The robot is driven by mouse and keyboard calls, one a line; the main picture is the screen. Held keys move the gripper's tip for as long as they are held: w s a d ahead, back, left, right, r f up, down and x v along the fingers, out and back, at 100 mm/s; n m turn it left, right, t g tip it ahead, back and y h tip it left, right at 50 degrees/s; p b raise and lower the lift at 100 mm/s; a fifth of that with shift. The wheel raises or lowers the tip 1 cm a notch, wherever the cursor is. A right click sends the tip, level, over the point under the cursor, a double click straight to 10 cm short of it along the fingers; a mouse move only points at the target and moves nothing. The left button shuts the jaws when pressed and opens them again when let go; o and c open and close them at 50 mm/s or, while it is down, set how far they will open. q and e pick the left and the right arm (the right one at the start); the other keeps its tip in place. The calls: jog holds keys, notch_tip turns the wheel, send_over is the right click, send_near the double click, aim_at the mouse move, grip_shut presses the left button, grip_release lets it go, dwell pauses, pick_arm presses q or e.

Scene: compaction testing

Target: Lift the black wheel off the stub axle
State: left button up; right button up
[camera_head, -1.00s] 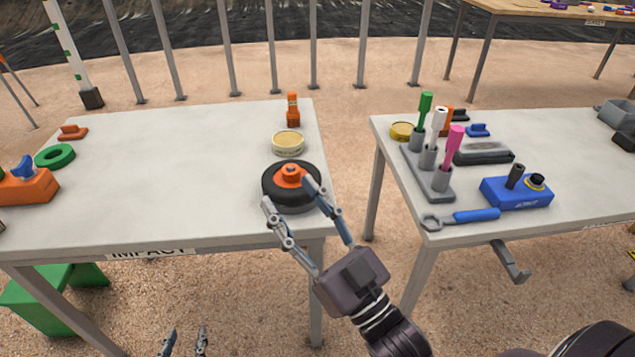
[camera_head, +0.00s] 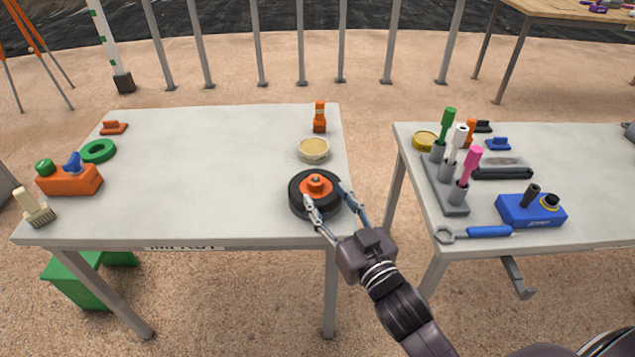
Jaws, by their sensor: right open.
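The black wheel (camera_head: 297,190) lies flat near the right front corner of the left table. An orange hub (camera_head: 316,184) with a raised knob shows at its centre. The stub axle cannot be told apart from the hub in this view. My right gripper (camera_head: 325,190) is open. Its fingertips are over the wheel, one in front of the hub and one to its right. I cannot tell whether they touch the wheel. My left gripper is not in view.
A yellow-lidded tin (camera_head: 313,150) and an orange bottle (camera_head: 319,117) stand behind the wheel. The middle of the left table (camera_head: 210,180) is clear. A gap separates it from the right table, which holds a rack (camera_head: 450,197) and a blue box (camera_head: 530,212).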

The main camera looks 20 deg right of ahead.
aim_at(320, 186)
jog(key=w, duration=0.5)
jog(key=shift+w+a, duration=0.15)
jog(key=shift+a, duration=0.2)
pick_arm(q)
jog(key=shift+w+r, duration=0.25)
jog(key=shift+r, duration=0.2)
pick_arm(e)
jog(key=shift+w+a, duration=0.1)
jog(key=shift+w, duration=0.45)
jog(key=shift+c, duration=0.4)
grip_shut()
jog(key=shift+r, duration=0.1)
jog(key=shift+r, duration=0.1)
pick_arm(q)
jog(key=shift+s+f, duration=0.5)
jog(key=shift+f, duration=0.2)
